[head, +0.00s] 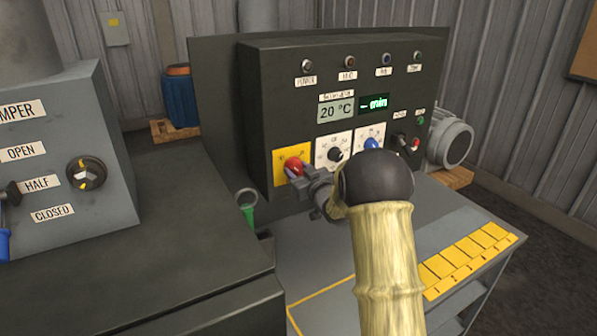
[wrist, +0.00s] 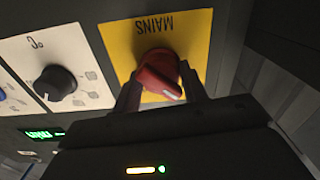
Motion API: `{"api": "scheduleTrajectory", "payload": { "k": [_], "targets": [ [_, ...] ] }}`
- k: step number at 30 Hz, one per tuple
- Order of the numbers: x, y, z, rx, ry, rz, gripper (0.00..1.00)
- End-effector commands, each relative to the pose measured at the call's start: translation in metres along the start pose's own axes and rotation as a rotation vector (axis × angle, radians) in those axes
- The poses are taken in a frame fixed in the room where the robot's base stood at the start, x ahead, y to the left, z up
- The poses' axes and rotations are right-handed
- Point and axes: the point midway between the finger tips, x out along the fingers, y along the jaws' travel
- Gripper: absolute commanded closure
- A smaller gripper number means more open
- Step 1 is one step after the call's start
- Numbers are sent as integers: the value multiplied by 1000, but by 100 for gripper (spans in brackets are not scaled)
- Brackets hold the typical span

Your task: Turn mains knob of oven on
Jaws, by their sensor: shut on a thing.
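The oven's control panel (head: 350,65) is a dark box with labelled lamps, two displays and several knobs. The red mains knob (head: 294,166) sits on a yellow plate (head: 282,156) at the panel's lower left. In the wrist view the red knob (wrist: 158,74) shows a white pointer mark, and the yellow plate (wrist: 190,28) reads MAINS upside down. My gripper (head: 298,178) reaches the knob from the front. In the wrist view its two fingers (wrist: 160,90) are closed on either side of the red knob. The knob's far side is partly hidden.
A black knob (head: 335,154) and a blue knob (head: 371,144) on white plates are right of the mains knob. The displays read 20 °C and min. A damper box (head: 60,110) stands at left. A green-handled tool (head: 247,205) is left of my gripper. Yellow tiles (head: 470,255) line the bench's right side.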

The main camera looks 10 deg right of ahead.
Motion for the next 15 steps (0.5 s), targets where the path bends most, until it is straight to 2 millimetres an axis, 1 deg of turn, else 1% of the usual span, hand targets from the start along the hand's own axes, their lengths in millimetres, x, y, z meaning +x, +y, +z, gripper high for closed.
{"api": "scheduleTrajectory", "payload": {
  "k": [8, 15],
  "targets": [
    [0, 0, 0, 73, 1, 0, 80],
    [0, 1, 1, 223, 1, 1, 80]
  ]
}}
